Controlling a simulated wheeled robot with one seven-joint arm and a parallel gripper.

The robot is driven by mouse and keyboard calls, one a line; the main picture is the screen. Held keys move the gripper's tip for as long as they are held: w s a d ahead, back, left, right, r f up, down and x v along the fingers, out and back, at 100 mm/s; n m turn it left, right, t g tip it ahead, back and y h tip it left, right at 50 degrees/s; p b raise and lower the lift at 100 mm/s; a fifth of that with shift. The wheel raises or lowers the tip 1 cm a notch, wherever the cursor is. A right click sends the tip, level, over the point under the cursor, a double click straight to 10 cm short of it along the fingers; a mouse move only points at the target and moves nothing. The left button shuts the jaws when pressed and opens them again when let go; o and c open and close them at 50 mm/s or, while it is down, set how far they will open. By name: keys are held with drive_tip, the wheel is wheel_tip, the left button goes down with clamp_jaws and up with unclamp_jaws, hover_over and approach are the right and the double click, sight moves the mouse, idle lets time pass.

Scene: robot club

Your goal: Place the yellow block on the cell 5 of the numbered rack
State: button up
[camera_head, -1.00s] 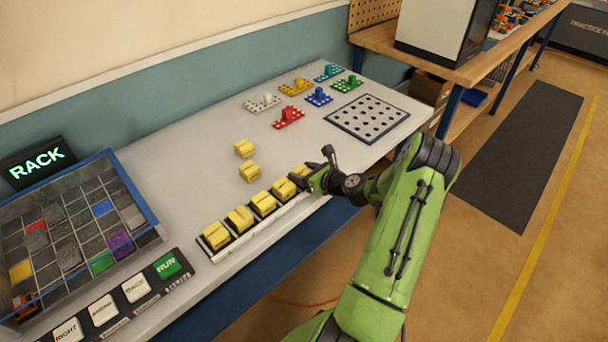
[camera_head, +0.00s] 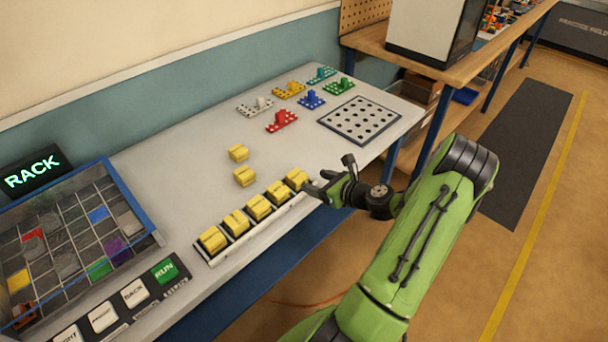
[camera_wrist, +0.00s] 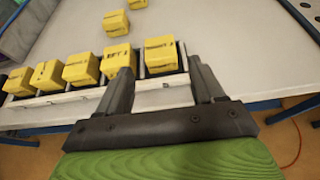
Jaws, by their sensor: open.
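A low rack (camera_head: 262,232), a white-edged strip of dark cells, runs along the table's front edge; it also shows in the wrist view (camera_wrist: 60,99). Yellow blocks sit in a row in its cells. The yellow block at the row's right end (camera_head: 297,179) sits in the end cell, upright and seen in the wrist view (camera_wrist: 160,55) too. I cannot read cell numbers. My gripper (camera_head: 331,173) is open and empty, just right of that end block and apart from it. In the wrist view my open fingers (camera_wrist: 161,72) point at the block, with it beyond the tips.
Two loose yellow blocks (camera_head: 238,153) (camera_head: 245,176) lie behind the row. Coloured studded pieces (camera_head: 282,121) and a perforated plate (camera_head: 360,119) stand farther back. A gridded bin (camera_head: 134,196) and a button panel with a green RUN button (camera_head: 165,271) are at left. The table's middle is clear.

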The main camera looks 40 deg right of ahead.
drive_tip(key=s+a+r+n+g+y, duration=0.1)
drive_tip(key=a+r+n+g, duration=0.4)
drive_tip(key=a+n, duration=0.6)
drive_tip(key=a+r+n+g+y, duration=0.1)
drive_tip(key=a+r+n+g, duration=0.2)
drive_tip(key=a+r+n, duration=0.55)
drive_tip(key=s+a+r+n+h, duration=0.1)
drive_tip(key=s+a+r+n, duration=0.2)
drive_tip(key=s+a+n, duration=0.2)
drive_tip(key=s+a+r+n+h, duration=0.1)
drive_tip(key=s+a+r+n, duration=0.3)
drive_tip(key=s+n, duration=0.7)
drive_tip(key=shift+s+a, duration=0.2)
drive_tip(key=shift+a, duration=0.75)
